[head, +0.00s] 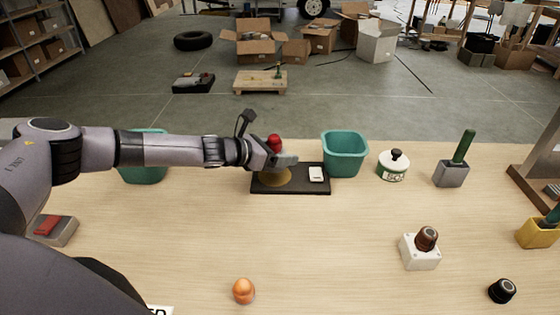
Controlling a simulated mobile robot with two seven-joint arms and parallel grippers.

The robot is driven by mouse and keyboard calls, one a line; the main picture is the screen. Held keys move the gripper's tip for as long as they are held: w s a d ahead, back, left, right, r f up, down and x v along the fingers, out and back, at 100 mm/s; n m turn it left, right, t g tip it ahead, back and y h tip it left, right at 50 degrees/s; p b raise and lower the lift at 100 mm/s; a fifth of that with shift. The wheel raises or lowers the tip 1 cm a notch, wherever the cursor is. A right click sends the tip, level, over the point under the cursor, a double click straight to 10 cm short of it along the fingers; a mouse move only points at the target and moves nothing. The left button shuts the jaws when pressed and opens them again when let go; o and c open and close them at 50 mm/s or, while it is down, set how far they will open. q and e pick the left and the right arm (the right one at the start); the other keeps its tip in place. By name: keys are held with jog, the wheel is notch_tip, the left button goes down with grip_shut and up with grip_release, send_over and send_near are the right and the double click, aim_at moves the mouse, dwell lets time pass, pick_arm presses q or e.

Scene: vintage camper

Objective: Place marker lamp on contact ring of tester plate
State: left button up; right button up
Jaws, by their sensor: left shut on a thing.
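The tester plate (290,188) is a dark flat board in the middle of the table. It bears a round brass-coloured contact ring (272,181) on its left part and a small white block on its right part. My left gripper (283,160) is over the ring side of the plate and is shut on a red marker lamp (274,141). The red top of the lamp shows above the fingers; its lower part is hidden by the gripper. I cannot tell whether the lamp touches the ring. My right gripper is not in view.
A teal bin (344,155) stands right behind the plate, another (145,172) behind my left arm. To the right are a white-green weight (393,166), a green-handled block (453,167) and a brown lamp on a white box (420,251). An orange dome (243,291) lies in front.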

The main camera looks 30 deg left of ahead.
pick_arm(q)
jog(key=shift+f, duration=1.4)
jog(key=shift+f, duration=0.2)
jog(key=o, duration=1.2)
jog(key=shift+o, duration=0.2)
